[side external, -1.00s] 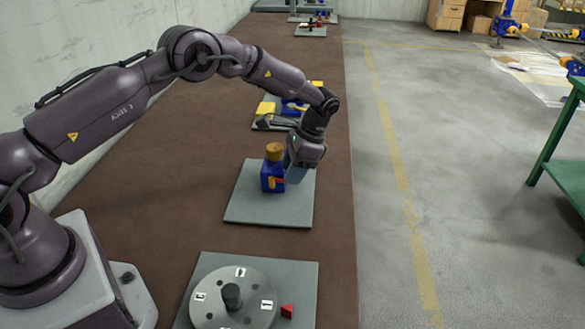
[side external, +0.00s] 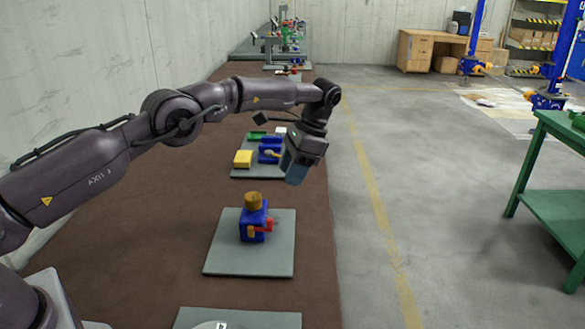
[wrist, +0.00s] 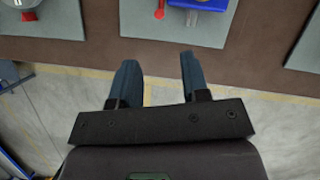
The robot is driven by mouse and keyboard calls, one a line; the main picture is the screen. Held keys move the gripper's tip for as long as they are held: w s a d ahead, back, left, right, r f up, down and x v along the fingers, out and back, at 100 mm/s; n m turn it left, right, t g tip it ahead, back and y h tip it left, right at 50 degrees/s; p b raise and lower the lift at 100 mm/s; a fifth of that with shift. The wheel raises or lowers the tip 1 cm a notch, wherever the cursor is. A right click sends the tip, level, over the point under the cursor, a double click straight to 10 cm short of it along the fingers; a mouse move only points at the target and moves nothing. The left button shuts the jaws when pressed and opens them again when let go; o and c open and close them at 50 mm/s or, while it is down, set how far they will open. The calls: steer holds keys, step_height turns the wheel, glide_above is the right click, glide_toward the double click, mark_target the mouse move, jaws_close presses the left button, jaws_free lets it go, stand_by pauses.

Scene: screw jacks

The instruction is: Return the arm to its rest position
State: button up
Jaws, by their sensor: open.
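My gripper (side external: 296,172) is raised above the right edge of the brown bench, clear of everything below it. In the wrist view its two blue-grey fingers (wrist: 158,80) are spread apart with nothing between them. The screw jack (side external: 254,221), a blue body with a brown-gold round top and a red crank with a tan handle, stands upright on its grey plate (side external: 225,263). In the wrist view only part of the blue jack (wrist: 203,4) shows at the top edge, with a bit of red beside it.
A plate with a dial (side external: 220,319) is at the near end of the bench. A green table (side external: 550,170) stands at the right. The floor between is clear.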

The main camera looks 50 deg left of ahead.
steer(key=shift+r, duration=0.1)
stand_by(0.3)
steer(key=s+r+n+t+h, duration=0.1)
steer(key=s+r+n+t, duration=0.2)
steer(key=s+r, duration=0.5)
steer(key=s+d+r+n+t+h, duration=0.1)
steer(key=s+r+t, duration=0.5)
steer(key=s, duration=1.9)
steer(key=shift+s+d+r+n+t, duration=0.25)
steer(key=shift+s+r+n+t, duration=0.05)
steer(key=shift+r+n, duration=0.6)
